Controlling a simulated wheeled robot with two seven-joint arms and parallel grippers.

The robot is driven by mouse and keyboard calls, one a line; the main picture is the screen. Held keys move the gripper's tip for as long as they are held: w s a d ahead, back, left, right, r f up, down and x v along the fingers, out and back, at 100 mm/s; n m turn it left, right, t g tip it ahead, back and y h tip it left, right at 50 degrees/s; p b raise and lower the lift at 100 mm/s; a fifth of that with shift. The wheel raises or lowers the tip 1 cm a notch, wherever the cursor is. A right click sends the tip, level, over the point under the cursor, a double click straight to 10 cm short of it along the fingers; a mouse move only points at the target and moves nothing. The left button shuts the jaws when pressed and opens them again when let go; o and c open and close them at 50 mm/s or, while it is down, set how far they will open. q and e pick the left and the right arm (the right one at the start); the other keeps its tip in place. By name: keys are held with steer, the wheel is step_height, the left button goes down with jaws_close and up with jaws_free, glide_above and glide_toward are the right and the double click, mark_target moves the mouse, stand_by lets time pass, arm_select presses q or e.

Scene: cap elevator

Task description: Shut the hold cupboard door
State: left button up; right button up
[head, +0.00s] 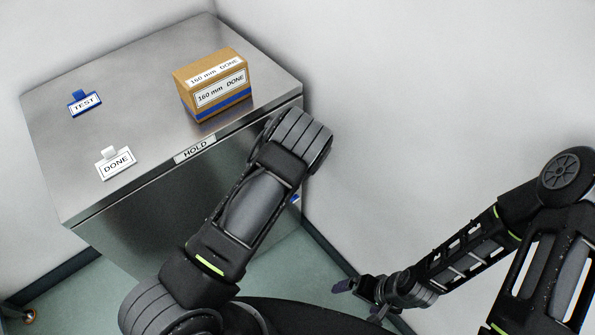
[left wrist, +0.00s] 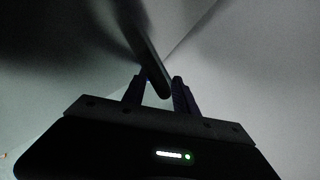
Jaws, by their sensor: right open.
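The hold cupboard is a steel box (head: 140,75) with a "HOLD" label (head: 195,149) on its top front edge. Its front face (head: 135,225) shows below, but my left arm covers much of it, and I cannot tell how far the door stands open. My left gripper is hidden behind that arm in the head view. In the left wrist view the left gripper (left wrist: 160,82) has two dark fingers, with a dark, narrow edge (left wrist: 150,58) running down between them; whether they press on it is unclear. My right gripper (head: 360,297) is open and empty, low and right of the cupboard.
On the cupboard top stand a brown "160 mm DONE" box (head: 213,86), a blue "TEST" tag (head: 84,103) and a white "DONE" tag (head: 116,163). Pale walls (head: 420,90) close in behind and to the right. Green floor (head: 315,268) shows between cupboard and right wall.

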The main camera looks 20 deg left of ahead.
arm_select(q)
steer(key=v, duration=0.7)
steer(key=shift+s+r, duration=0.25)
steer(key=shift+r, duration=0.05)
steer(key=s+f+m+g, duration=0.1)
steer(key=s+f+m, duration=0.2)
steer(key=s+m, duration=0.35)
steer(key=s+f+m+g+h, duration=0.1)
steer(key=s+f+m, duration=0.2)
steer(key=s+m, duration=0.4)
steer(key=s+f+m+g, duration=0.1)
steer(key=s+f+m, duration=0.2)
steer(key=s+m, duration=0.35)
steer(key=s+d+r+m+h, duration=0.4)
steer(key=s+d+m, duration=0.6)
steer(key=s+m, duration=0.3)
steer(key=m, duration=0.3)
steer(key=shift+d+r+m+g, duration=0.3)
steer(key=shift+d+r+m, duration=0.05)
steer(key=shift+r+m, duration=0.05)
